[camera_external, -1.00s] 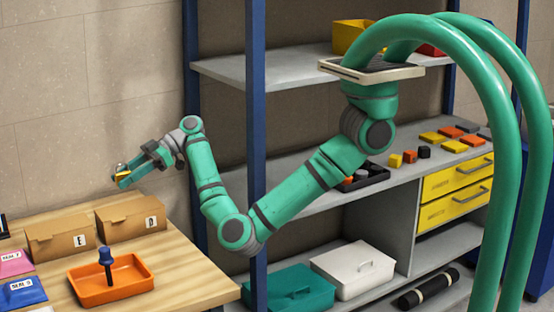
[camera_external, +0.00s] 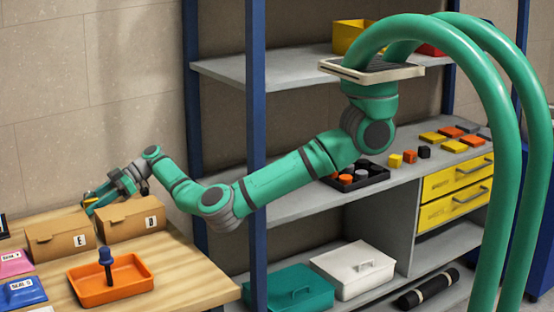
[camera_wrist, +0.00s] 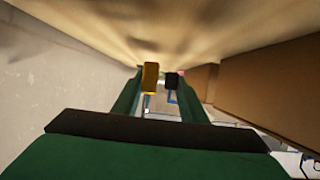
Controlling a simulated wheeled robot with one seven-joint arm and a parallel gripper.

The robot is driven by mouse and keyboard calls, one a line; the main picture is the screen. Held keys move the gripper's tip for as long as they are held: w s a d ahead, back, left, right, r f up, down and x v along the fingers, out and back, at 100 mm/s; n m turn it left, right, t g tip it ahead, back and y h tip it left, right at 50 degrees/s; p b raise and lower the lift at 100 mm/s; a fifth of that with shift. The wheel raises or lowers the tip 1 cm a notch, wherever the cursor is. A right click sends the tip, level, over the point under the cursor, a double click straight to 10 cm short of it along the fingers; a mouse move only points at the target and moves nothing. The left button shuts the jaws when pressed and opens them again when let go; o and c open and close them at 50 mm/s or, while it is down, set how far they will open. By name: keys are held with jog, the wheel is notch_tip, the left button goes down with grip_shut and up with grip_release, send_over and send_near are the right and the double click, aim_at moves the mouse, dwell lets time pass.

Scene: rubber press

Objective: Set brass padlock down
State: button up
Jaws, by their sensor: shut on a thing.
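The brass padlock (camera_wrist: 150,77) shows as a yellow-gold block between the green fingers of my gripper (camera_wrist: 158,85) in the wrist view. My gripper (camera_external: 93,201) is shut on it. In the external view the gripper is low at the back of the wooden table (camera_external: 185,265), behind the cardboard boxes and near the wall. The padlock is only a small yellowish spot there, and its underside is hidden. I cannot tell whether it touches the table. The wood surface fills the top of the wrist view, close to the fingers.
Cardboard box E (camera_external: 55,243) and box D (camera_external: 135,222) stand just in front of my gripper. An orange tray (camera_external: 85,297) holding a dark blue-handled stamp sits nearer the front. Blue and pink packets (camera_external: 22,292) lie at left. The wall is close behind.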

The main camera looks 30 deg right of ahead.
jog(key=shift+f, duration=1.1)
jog(key=shift+f, duration=0.2)
jog(key=o, duration=1.2)
jog(key=shift+r, duration=0.1)
jog(key=shift+d+r, duration=0.1)
jog(key=shift+r, duration=0.05)
jog(key=v, duration=1.1)
jog(key=shift+d, duration=0.45)
jog(key=shift+a+r, duration=0.1)
